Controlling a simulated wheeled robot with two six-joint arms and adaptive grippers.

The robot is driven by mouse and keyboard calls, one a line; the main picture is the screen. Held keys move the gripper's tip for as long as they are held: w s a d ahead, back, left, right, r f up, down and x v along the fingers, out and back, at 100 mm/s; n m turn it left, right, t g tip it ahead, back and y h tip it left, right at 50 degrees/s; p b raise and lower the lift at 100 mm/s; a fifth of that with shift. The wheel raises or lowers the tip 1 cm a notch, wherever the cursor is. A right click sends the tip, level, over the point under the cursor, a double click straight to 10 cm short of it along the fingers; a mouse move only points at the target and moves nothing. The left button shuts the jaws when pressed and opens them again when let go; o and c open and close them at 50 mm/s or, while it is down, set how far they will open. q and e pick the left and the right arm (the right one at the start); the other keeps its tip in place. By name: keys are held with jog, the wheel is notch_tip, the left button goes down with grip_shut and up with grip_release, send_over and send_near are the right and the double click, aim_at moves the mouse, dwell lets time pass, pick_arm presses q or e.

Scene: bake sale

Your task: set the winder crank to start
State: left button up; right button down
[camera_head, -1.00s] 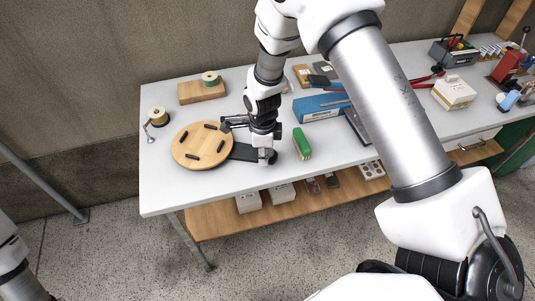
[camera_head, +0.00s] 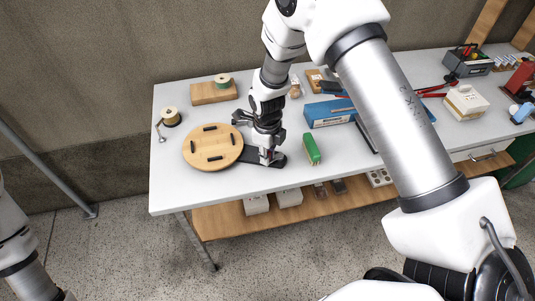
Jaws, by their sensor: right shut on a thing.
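The winder has a round wooden disc (camera_head: 207,160) with several black pegs and a black base (camera_head: 278,162) reaching out to its right. It sits near the table's front left. My right gripper (camera_head: 267,155) points down over this base, beside the disc. It is shut on a small part there, which I take to be the winder crank; the fingers mostly hide it, so its angle and any start mark cannot be read. My left arm (camera_head: 22,245) shows at the lower left edge, with its gripper out of view.
A spool with a bent wire handle (camera_head: 171,116) stands left of the disc, and a wooden block with a spool (camera_head: 209,94) behind it. A green object (camera_head: 312,149) and a blue box (camera_head: 326,113) are right of my gripper. The table's front edge (camera_head: 230,192) is close.

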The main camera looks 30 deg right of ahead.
jog(key=c, duration=1.1)
grip_release()
jog(key=shift+d, duration=0.1)
notch_tip(320, 180, up, 12)
jog(key=shift+f, duration=0.1)
